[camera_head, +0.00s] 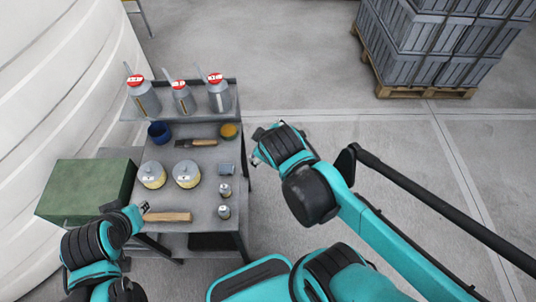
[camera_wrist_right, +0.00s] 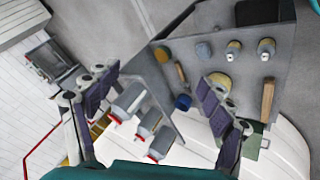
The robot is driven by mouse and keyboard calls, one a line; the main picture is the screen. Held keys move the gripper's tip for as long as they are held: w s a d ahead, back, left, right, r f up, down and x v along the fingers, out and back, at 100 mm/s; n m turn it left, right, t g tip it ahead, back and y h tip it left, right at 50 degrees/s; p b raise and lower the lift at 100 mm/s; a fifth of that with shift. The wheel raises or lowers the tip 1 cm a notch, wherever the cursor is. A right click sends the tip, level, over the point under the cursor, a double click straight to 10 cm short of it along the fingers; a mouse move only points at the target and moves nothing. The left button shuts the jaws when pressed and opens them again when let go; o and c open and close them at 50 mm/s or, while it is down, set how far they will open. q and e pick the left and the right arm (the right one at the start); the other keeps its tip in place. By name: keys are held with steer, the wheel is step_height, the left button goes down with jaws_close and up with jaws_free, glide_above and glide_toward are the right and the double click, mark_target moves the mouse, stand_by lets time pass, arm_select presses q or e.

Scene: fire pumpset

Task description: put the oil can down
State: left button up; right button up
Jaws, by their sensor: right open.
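Three grey oil cans with red tops and thin spouts stand upright on the cart's raised back shelf: a left one (camera_head: 146,100), a smaller middle one (camera_head: 184,100) and a right one (camera_head: 219,96). Which one the task means I cannot tell. My right gripper (camera_head: 257,143) is open and empty, beside the cart's right edge, apart from the cans. In the right wrist view the cans (camera_wrist_right: 128,100) show between its spread fingers. My left gripper (camera_head: 143,208) is low at the cart's left front, near a wooden handle; its jaws are too small to judge.
The grey cart (camera_head: 160,223) carries two yellow-banded tins (camera_head: 187,175), a blue cup (camera_head: 159,133), a brush (camera_head: 197,143), an orange-topped tin (camera_head: 229,131), small metal cylinders (camera_head: 224,212) and a wooden handle (camera_head: 168,217). A green box (camera_head: 85,190) is at left.

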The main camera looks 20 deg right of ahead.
steer(key=s+m, duration=0.1)
steer(key=m, duration=0.1)
steer(key=s+m+y, duration=0.1)
steer(key=s+m, duration=0.1)
steer(key=s+a+m, duration=0.1)
steer(key=m, duration=0.1)
steer(key=shift+s+f+m+y, duration=0.3)
steer(key=shift+f, duration=0.1)
steer(key=shift+f, duration=0.1)
